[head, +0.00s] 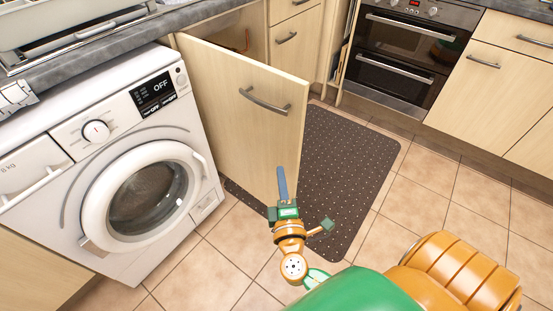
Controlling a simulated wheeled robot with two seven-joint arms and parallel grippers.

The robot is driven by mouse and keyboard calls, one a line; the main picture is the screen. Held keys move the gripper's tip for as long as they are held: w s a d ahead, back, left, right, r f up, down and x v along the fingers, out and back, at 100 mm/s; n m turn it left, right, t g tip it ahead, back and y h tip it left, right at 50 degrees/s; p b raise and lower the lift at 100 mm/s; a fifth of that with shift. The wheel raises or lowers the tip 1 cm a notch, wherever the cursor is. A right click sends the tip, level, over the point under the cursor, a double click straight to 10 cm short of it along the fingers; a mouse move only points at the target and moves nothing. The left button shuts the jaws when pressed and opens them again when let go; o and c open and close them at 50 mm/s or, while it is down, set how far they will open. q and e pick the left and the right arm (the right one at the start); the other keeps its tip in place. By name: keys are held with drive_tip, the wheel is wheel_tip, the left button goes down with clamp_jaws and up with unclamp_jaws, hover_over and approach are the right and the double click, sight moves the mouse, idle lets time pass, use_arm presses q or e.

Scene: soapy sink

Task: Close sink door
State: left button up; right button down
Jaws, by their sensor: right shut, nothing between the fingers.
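The sink door (240,110) is a pale wooden cabinet door with a grey bar handle (263,101). It stands open, swung out from the cabinet under the worktop, beside the washing machine. My left gripper is not in view.
A white washing machine (60,165) stands left of the door. A dark dotted mat (350,165) lies on the tiled floor right of the door. A double oven (400,55) and more drawers (490,65) line the back. The tiles at right are clear.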

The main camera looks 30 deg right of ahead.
approach(285, 132)
drive_tip(key=w, duration=0.4)
drive_tip(key=shift+w+d+r+p, duration=0.15)
drive_tip(key=shift+w+d+p, duration=0.25)
drive_tip(key=shift+w+d, duration=0.25)
drive_tip(key=shift+d, duration=0.55)
drive_tip(key=shift+d, duration=0.1)
